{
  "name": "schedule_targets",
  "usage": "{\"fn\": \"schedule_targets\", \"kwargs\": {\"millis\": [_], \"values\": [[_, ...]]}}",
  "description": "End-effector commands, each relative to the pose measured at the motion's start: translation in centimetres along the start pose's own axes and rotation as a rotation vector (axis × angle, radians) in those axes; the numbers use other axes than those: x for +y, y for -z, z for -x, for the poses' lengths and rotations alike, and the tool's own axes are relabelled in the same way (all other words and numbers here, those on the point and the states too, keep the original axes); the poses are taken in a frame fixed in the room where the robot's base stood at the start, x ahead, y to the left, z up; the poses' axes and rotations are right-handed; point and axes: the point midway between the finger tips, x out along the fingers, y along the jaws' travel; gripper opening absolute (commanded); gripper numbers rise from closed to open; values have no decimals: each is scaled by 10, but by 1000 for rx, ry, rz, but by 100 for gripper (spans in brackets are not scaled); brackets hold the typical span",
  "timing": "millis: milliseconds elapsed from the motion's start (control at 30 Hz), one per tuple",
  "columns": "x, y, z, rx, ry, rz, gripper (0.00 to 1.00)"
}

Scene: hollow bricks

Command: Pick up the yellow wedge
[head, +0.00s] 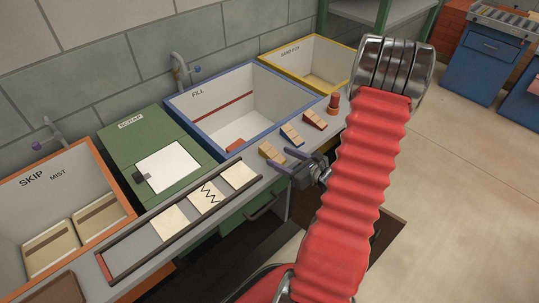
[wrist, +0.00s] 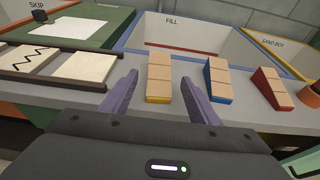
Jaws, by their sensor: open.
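The yellow wedge (head: 271,153) lies on the front ledge below the FILL bin. It has a pale wooden top and a yellow lower edge. In the wrist view the yellow wedge (wrist: 159,78) is in the middle, between the two purple fingers. My gripper (head: 282,159) is open and empty, with its fingertips close to the wedge's near side. In the wrist view my gripper (wrist: 160,82) has a finger on each side of the wedge, with small gaps. I cannot tell how far the tips reach down along it.
A blue wedge (head: 291,134) and a red wedge (head: 314,119) lie to the right on the same ledge. A rail tray (head: 152,241) with pale tiles is to the left. The FILL bin (head: 203,128) stands behind, beside the green SCRAP box (head: 119,146).

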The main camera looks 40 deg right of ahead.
Motion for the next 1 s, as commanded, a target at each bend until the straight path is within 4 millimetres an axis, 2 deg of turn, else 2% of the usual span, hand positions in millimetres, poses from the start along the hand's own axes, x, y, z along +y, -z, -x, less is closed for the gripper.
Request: {"fn": "schedule_targets", "kwargs": {"millis": [233, 600, 1000], "values": [[1, 0, -8, 0, -2, 0, 55], [3, 0, -48, 0, -2, 0, 55], [2, 0, -52, 0, 1, -1, 55]]}}
